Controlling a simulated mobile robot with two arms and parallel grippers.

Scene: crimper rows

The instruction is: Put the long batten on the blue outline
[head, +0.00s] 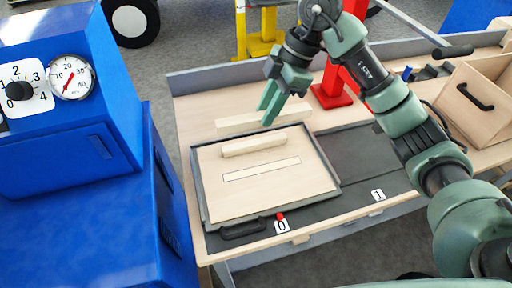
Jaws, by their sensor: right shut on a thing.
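The long batten (235,124) is a pale wooden strip just behind the tray, at the back of the bench. My right gripper (267,113) comes down over its middle, one finger in front and one behind, and is shut on it. I cannot tell whether the batten touches the bench. A shorter, pale batten (252,146) lies on the board in the tray. In front of it is a thin dark rectangular outline (261,169), empty; its colour is too fine to tell as blue. My left gripper is not in view.
The outline is on a pale board in a grey tray (195,181) with a black handle, by label 0 (282,226). A red post (332,95) stands behind right. A wooden box (478,101) is at right. A blue machine (75,190) stands left.

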